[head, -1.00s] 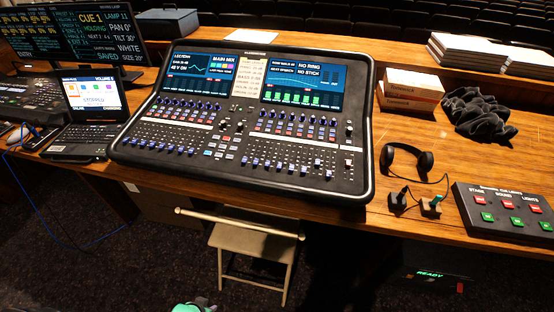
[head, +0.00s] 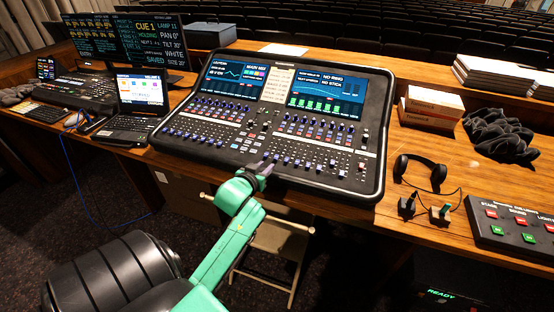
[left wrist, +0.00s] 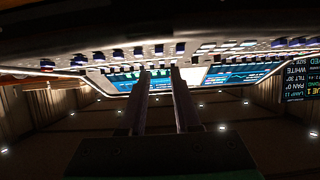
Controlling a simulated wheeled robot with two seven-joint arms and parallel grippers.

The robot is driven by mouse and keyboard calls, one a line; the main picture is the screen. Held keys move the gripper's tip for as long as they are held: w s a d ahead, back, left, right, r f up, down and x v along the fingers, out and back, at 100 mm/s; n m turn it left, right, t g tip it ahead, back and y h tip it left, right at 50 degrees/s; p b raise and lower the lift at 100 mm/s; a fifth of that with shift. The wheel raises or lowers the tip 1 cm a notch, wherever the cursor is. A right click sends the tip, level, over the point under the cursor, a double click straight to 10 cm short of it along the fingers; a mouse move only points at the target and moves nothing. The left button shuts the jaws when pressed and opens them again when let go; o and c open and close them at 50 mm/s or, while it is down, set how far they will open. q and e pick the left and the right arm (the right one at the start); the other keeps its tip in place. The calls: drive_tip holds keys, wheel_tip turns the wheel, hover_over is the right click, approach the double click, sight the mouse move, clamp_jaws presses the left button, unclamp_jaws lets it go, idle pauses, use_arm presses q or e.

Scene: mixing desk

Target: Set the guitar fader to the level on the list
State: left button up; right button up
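The mixing desk (head: 270,125) stands on the wooden table, with rows of dark blue faders and knobs. Its fader labels are too small to read, so I cannot tell which is the guitar fader. A cream sheet (head: 268,96) with small unreadable lines lies between its two screens; it may be the list. My left gripper (head: 266,166) is at the desk's front edge, near the middle, by the lower fader row (head: 308,163). The left wrist view shows its two fingers (left wrist: 160,75) apart with an empty gap, pointing toward the desk. My right gripper is out of view.
A laptop (head: 141,92) stands left of the desk. Headphones (head: 421,172), boxes (head: 432,103), a dark cloth (head: 497,135) and a button box (head: 515,225) lie to the right. A folding chair (head: 275,240) stands in front, below my left forearm.

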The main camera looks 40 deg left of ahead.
sight(276, 157)
use_arm(q)
drive_tip(key=x, duration=0.8)
drive_tip(key=shift+w, duration=0.4)
drive_tip(key=shift+s, duration=0.1)
clamp_jaws()
idle(0.6)
